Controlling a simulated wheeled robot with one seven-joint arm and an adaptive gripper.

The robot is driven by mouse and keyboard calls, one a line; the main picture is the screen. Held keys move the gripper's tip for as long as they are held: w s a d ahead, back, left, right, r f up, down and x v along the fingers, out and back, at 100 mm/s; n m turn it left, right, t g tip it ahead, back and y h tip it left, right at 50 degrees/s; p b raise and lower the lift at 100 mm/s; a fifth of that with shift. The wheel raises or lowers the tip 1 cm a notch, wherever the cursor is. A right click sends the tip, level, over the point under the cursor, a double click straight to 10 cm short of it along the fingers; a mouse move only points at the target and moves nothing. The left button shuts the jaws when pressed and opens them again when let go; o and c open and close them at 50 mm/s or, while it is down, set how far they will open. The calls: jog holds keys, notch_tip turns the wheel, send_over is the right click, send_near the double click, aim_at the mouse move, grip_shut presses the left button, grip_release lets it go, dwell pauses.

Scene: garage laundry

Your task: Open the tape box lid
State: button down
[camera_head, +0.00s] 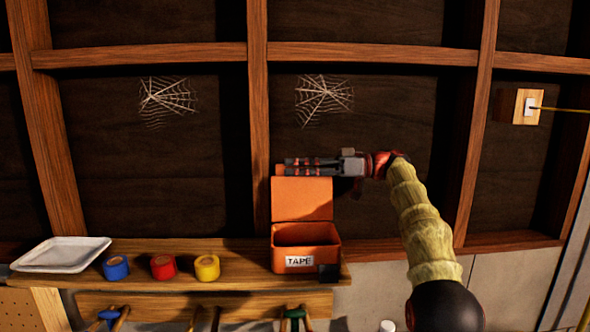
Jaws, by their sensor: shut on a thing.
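The orange tape box (330,254) stands on the wooden shelf, with a white "TAPE" label (299,261) on its front. Its lid (302,199) is raised and stands roughly upright at the back, so the dark inside of the box shows. My gripper (290,166) reaches in from the right at the lid's top edge, its fingers lying sideways and pointing left. It is shut on the lid's upper edge; the exact contact is partly hidden by the fingers.
Blue (116,267), red (163,267) and yellow (207,267) tape rolls and a white tray (62,254) sit left of the box on the shelf (240,265). A small dark block (329,273) is at the box's front right corner. Wooden studs and cobwebbed wall stand behind.

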jog(key=s+n+b, duration=0.1)
jog(key=b, duration=0.2)
jog(key=shift+s+n, duration=0.3)
jog(key=shift+s, duration=0.05)
jog(key=shift+s+r+n+b, duration=0.3)
jog(key=shift+s+b, duration=0.1)
jog(key=shift+b, duration=0.05)
jog(key=c, duration=2)
grip_release()
jog(key=shift+o, duration=0.2)
jog(key=shift+w, duration=0.1)
